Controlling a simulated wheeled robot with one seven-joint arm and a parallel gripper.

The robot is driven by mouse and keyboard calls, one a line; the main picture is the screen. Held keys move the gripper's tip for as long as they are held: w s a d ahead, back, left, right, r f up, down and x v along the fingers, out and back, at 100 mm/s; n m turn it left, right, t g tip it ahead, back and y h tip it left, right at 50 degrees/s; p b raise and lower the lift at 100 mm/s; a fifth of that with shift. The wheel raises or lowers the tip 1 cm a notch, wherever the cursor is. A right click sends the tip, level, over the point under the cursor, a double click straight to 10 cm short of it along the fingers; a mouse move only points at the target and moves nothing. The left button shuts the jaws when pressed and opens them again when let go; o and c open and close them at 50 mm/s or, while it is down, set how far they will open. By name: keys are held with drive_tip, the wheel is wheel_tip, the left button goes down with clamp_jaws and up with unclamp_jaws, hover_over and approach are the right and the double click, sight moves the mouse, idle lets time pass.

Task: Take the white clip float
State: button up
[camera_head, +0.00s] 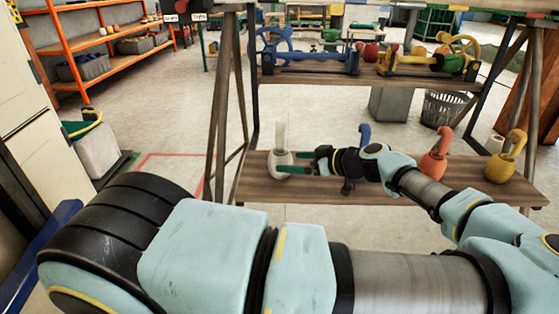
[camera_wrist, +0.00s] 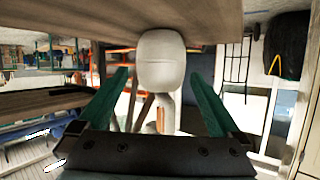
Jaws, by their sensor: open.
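The white clip float (camera_head: 281,160) stands upright near the left end of the low wooden shelf (camera_head: 330,191) in the head view. It has a round body and a raised clip on top. My gripper (camera_head: 296,163) reaches it from the right, with its green fingers beside the body. In the wrist view the white float (camera_wrist: 161,62) shows ahead, between and slightly beyond the two open green fingertips of my gripper (camera_wrist: 160,80). I cannot tell whether either finger touches it.
A blue clip float (camera_head: 364,134) shows partly behind my arm. An orange float (camera_head: 434,158) and a yellow float (camera_head: 506,158) stand to the right on the same shelf. An upper shelf (camera_head: 380,78) holding blue and yellow devices is above. Slanted posts (camera_head: 221,110) frame the rack.

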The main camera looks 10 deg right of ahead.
sight(280, 163)
drive_tip(key=x, duration=0.5)
drive_tip(key=shift+w+a+f+p, duration=0.1)
drive_tip(key=shift+a+f+p, duration=0.15)
drive_tip(key=shift+f+p, duration=0.05)
